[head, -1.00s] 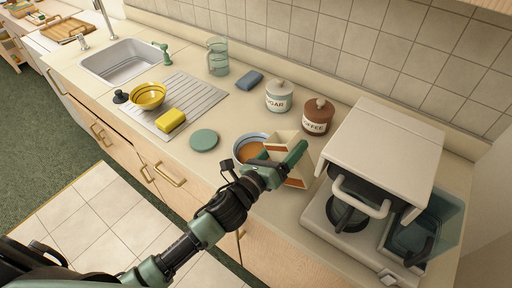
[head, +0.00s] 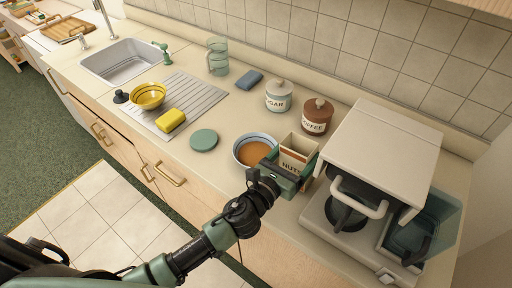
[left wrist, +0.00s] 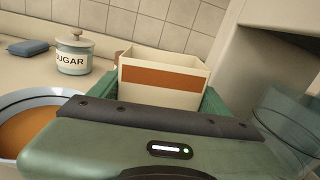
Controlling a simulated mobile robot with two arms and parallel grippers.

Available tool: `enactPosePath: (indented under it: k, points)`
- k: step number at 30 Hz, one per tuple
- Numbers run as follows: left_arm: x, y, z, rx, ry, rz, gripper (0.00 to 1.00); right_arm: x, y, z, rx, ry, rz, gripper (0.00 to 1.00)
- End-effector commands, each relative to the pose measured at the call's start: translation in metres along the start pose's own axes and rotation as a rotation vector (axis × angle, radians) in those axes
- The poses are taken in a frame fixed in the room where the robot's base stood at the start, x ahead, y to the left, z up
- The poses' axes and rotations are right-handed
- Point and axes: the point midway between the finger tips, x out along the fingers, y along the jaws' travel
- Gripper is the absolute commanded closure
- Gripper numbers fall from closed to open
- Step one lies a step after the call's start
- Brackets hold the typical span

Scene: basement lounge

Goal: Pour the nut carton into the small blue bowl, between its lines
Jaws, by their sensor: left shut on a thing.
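The nut carton (head: 297,152) is cream with an orange-brown band and the lettering "NUTS". It stands upright or nearly so, with its open top up. My left gripper (head: 292,176) is shut on it; in the left wrist view the carton (left wrist: 162,82) sits between the green fingers (left wrist: 160,100). The small blue bowl (head: 238,155) is just left of the carton on the counter. It holds an orange-brown fill, and the bowl (left wrist: 30,98) is partly cut off in the left wrist view. My right gripper is not in view.
A coffee maker (head: 385,150) stands close on the right. Sugar (head: 279,96) and coffee (head: 317,117) canisters stand behind. A green disc (head: 204,139), yellow sponge (head: 171,120) and yellow bowl (head: 148,96) are to the left. The counter's front edge is near.

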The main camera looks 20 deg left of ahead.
Motion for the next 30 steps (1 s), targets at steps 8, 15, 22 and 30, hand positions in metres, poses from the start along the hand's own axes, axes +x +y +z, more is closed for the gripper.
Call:
enactPosePath:
  k: [8,15,22,30]
  points:
    - [-0.037,-0.008,-0.003,0.115,-0.002,-0.001,0.77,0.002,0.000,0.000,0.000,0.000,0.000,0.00]
    - [-0.036,-0.008,-0.001,0.112,-0.003,-0.001,0.77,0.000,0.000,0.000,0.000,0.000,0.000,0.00]
    - [-0.036,-0.010,0.022,0.111,-0.003,-0.001,0.77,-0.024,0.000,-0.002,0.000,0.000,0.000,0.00]
    - [-0.036,-0.013,0.049,0.110,-0.002,-0.001,0.77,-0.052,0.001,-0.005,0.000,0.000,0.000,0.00]
